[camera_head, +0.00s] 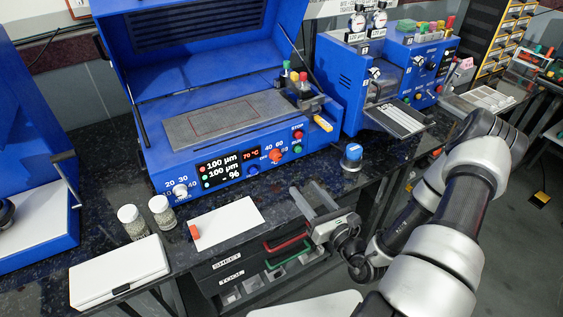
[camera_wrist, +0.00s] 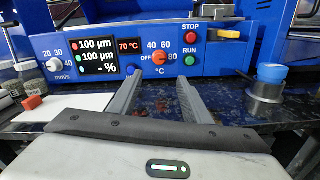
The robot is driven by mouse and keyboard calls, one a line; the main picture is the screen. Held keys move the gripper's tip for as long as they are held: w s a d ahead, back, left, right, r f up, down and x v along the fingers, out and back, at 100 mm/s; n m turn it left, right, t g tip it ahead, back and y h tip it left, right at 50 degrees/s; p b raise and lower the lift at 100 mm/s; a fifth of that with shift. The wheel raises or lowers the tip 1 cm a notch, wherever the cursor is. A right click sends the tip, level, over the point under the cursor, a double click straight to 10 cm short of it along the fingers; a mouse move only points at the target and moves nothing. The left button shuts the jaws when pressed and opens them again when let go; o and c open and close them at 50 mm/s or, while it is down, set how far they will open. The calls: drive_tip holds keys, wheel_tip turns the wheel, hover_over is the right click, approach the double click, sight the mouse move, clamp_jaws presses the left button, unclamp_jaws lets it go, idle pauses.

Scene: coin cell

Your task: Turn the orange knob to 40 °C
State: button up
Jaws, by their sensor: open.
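The orange knob (camera_head: 275,156) is on the front panel of the open blue machine, with OFF, 40, 60 and 80 marked around it. In the wrist view the orange knob (camera_wrist: 159,58) sits just beyond my fingertips, near the middle. Its pointer is too small to read surely. A red display (camera_wrist: 129,46) left of it reads 70 °C. My gripper (camera_wrist: 160,84) is open and empty, its two fingers pointing at the panel, apart from the knob. In the head view my gripper (camera_head: 313,197) is in front of the bench edge, below and right of the knob.
The red STOP button (camera_wrist: 189,41) and green RUN button (camera_wrist: 189,60) are right of the knob. A white speed knob (camera_head: 180,190) is at the panel's left. A blue-capped part (camera_head: 352,153) stands on the bench at right. A white sheet (camera_head: 228,222) lies in front.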

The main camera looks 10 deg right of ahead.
sight(278, 158)
drive_tip(key=x, duration=1.4)
drive_tip(key=shift+w+a, duration=0.15)
drive_tip(key=shift+w, duration=0.15)
drive_tip(key=c, duration=1)
drive_tip(key=shift+c, duration=0.2)
